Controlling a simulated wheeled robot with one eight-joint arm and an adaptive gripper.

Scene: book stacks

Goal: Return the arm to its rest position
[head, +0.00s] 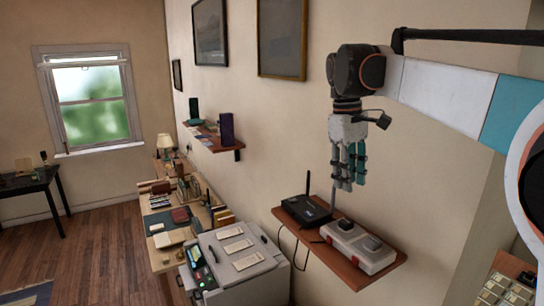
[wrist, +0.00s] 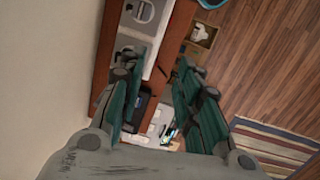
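My gripper (head: 345,183) hangs from the raised arm in the head view, fingers pointing down. It is above a wooden wall shelf (head: 378,274) and clear of it. In the wrist view the teal finger pads of my gripper (wrist: 157,72) stand apart with nothing held between them. The arm reaches in from the right side of the head view, its forearm roughly level and the wrist bent downward.
The shelf holds a black router (head: 303,211) with an upright antenna and a light grey case (head: 357,247). A printer (head: 240,262) stands lower left, beside a cluttered desk (head: 160,258). Another wall shelf (head: 214,142) and framed pictures (head: 282,38) are on the wall behind.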

